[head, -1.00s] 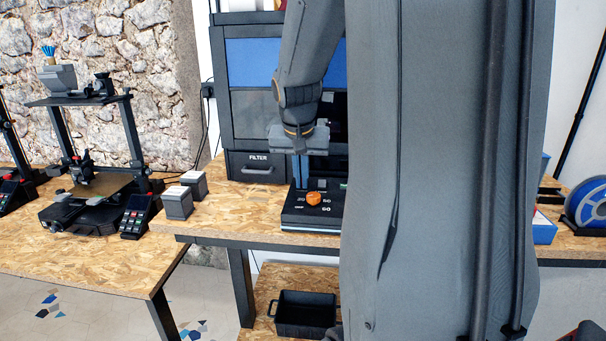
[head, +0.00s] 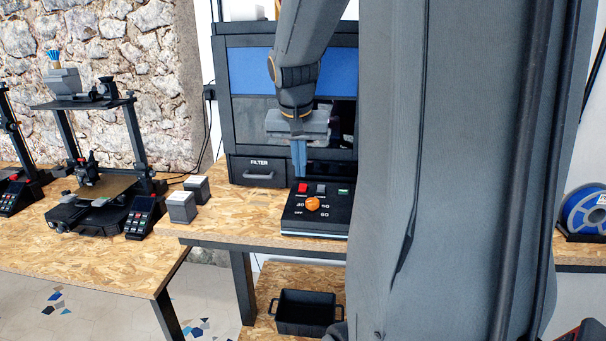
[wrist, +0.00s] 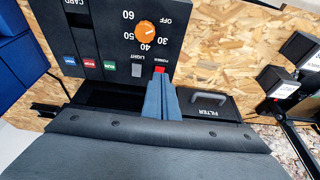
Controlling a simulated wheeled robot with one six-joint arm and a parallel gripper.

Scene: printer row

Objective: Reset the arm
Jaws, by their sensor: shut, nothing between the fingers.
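My gripper (head: 299,176) points down in the head view, with its blue-grey fingers together and nothing between them. It hangs just above the back of a black control panel (head: 316,226), near the panel's red switch. In the wrist view the fingertips (wrist: 160,80) lie over the red power switch (wrist: 160,69); I cannot tell whether they touch it. The panel has an orange dial (wrist: 147,32), a grey light switch (wrist: 137,70), and green and red buttons. My arm column hides the panel's right part in the head view.
A black cabinet with a filter drawer (head: 258,171) stands behind the panel. Two small grey boxes with white tops (head: 181,207) stand to the left. A printer (head: 100,195) is farther left. A black bin (head: 305,312) sits on the lower shelf. A blue spool (head: 584,212) is at the right.

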